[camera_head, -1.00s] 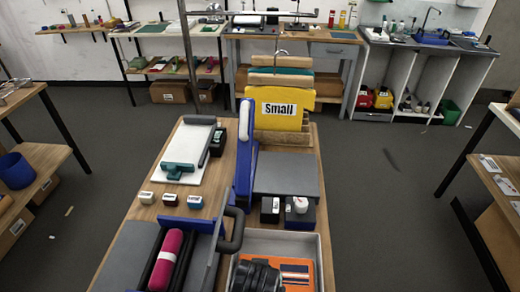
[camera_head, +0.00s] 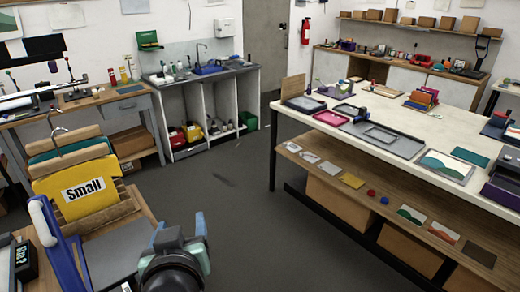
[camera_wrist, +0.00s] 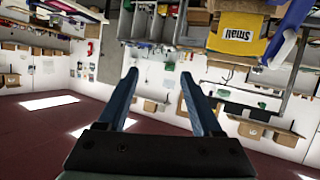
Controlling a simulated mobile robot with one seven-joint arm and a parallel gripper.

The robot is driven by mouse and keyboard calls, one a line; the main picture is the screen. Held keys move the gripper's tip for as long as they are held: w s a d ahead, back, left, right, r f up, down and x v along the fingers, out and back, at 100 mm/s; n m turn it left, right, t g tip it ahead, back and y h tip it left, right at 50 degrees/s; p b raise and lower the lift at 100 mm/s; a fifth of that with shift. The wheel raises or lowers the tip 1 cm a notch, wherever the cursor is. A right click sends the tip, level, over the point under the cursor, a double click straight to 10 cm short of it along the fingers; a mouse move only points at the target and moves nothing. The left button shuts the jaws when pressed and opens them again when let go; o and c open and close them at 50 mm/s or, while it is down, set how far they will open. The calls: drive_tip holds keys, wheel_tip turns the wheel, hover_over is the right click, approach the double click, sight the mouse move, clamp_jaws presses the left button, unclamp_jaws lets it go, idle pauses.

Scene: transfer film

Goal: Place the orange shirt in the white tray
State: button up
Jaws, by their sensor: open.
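I make out no orange shirt and no white tray in either view now. My gripper (camera_head: 179,225) shows at the bottom of the head view, beside the near wooden bench. It is raised and its fingers are apart. In the wrist view my gripper (camera_wrist: 158,78) has two blue fingers spread with nothing between them. The wrist picture is upside down, with the room beyond the fingers.
A yellow item labelled "Small" (camera_head: 82,185) hangs with other pieces at the near bench, left of my gripper. At right stands a long table (camera_head: 330,128) with trays, including a grey tray (camera_head: 385,137), and a lower shelf.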

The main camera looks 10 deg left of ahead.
drive_tip(key=w+d+r+m+t+h, duration=0.1)
drive_tip(key=d+r+t, duration=0.25)
drive_tip(key=r, duration=0.55)
drive_tip(key=w+d+r+m+t, duration=0.1)
drive_tip(key=w+d+r+t, duration=0.15)
drive_tip(key=d+r, duration=0.4)
drive_tip(key=s+d+r+m+t+h, duration=0.1)
drive_tip(key=s+d+r+t, duration=0.2)
drive_tip(key=r, duration=0.4)
drive_tip(key=s+d+r+m+t+h, duration=0.1)
drive_tip(key=s+d+r+t+h, duration=0.1)
drive_tip(key=r, duration=0.5)
drive_tip(key=s+d+r+m+t+h, duration=0.2)
drive_tip(key=s+d+r+t, duration=0.2)
drive_tip(key=r, duration=0.4)
drive_tip(key=shift+s+d, duration=0.25)
drive_tip(key=shift+s, duration=0.65)
drive_tip(key=shift+f, duration=0.1)
wheel_tip(320, 180, down, 6)
drive_tip(key=b, duration=0.5)
drive_tip(key=shift+b, duration=0.3)
